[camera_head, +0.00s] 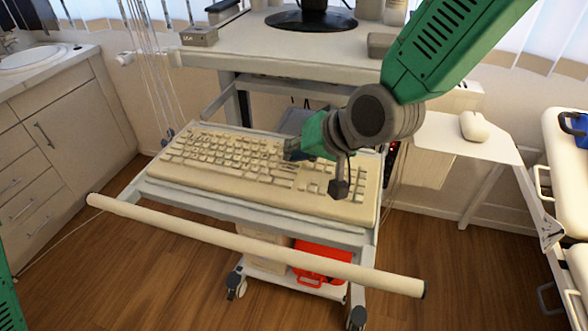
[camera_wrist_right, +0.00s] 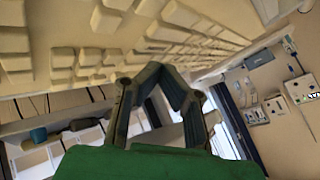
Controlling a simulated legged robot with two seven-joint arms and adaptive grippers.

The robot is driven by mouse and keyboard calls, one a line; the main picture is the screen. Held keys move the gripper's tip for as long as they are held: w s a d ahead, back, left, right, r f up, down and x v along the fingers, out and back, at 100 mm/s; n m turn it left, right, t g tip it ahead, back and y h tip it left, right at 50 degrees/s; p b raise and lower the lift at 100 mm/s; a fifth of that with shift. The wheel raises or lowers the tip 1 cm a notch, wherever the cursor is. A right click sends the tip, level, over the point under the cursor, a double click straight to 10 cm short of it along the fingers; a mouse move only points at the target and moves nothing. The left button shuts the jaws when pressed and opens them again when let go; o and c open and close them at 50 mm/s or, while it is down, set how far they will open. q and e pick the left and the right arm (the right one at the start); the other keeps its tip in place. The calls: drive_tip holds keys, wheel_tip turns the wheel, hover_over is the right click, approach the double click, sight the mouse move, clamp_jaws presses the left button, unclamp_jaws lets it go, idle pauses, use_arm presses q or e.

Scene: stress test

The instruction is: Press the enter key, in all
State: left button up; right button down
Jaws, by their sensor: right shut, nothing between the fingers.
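A beige keyboard (camera_head: 215,168) lies on the pull-out shelf of a wheeled cart in the head view. My right arm comes in from the upper right, and my right gripper (camera_head: 290,150) is shut and empty over the right-middle part of the keys. It hides some keys there, and I cannot single out the enter key. In the right wrist view the gripper (camera_wrist_right: 163,72) shows its fingers together close to the keyboard's keys (camera_wrist_right: 110,45); I cannot tell whether they touch. My left gripper is not in view.
A long pale handle bar (camera_head: 250,243) runs along the cart's front. A mouse (camera_head: 474,126) sits on a side shelf to the right. A monitor stand (camera_head: 310,20) is on the cart top. Hanging cables (camera_head: 155,60) are at the left.

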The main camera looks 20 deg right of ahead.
drive_tip(key=shift+a+r, duration=0.15)
drive_tip(key=shift+a, duration=0.85)
drive_tip(key=shift+d, duration=0.95)
drive_tip(key=shift+a, duration=0.8)
drive_tip(key=shift+d+f, duration=0.35)
drive_tip(key=shift+d, duration=0.3)
drive_tip(key=shift+d+f, duration=0.2)
drive_tip(key=shift+d, duration=0.3)
drive_tip(key=shift+s+a+r, duration=0.1)
drive_tip(key=shift+a, duration=0.4)
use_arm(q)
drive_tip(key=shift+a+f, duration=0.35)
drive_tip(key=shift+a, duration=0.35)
use_arm(e)
drive_tip(key=shift+a, duration=0.15)
